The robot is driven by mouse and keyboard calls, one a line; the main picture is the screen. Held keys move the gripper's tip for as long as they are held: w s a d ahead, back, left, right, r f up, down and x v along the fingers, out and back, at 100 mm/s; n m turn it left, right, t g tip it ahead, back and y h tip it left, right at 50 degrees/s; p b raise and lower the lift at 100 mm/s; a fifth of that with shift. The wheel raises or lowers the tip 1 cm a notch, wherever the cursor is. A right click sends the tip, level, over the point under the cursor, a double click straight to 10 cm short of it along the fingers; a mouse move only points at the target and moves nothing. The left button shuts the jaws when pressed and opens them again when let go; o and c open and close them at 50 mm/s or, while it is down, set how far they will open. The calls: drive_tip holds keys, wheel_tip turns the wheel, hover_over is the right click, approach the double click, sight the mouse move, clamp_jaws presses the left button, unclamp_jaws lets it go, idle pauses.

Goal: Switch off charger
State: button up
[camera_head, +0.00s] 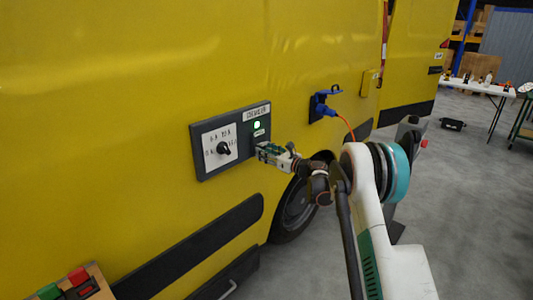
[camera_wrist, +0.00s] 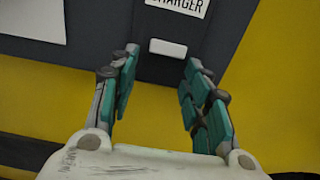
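The charger panel (camera_head: 245,143) is a dark plate on the yellow van's side in the head view. My gripper (camera_head: 261,152) is at the panel's lower right, to the right of the knob. In the wrist view my gripper (camera_wrist: 161,60) is open, with nothing between its fingers. The knob is outside the wrist view.
A blue socket (camera_head: 320,106) with an orange cable is on the van (camera_head: 120,70), right of the panel. A grey post (camera_head: 409,138) with a red button stands behind my arm. A box with red and green parts (camera_head: 78,283) is at lower left. Grey floor is open at right.

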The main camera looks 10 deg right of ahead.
drive_tip(key=c, duration=0.7)
drive_tip(key=shift+o, duration=0.2)
drive_tip(key=shift+w+f+t+y+b, duration=0.1)
drive_tip(key=shift+f+t+y+b, duration=0.15)
drive_tip(key=shift+t+b, duration=0.3)
drive_tip(key=o, duration=1.1)
drive_tip(key=shift+c, duration=0.2)
drive_tip(key=v, duration=1.2)
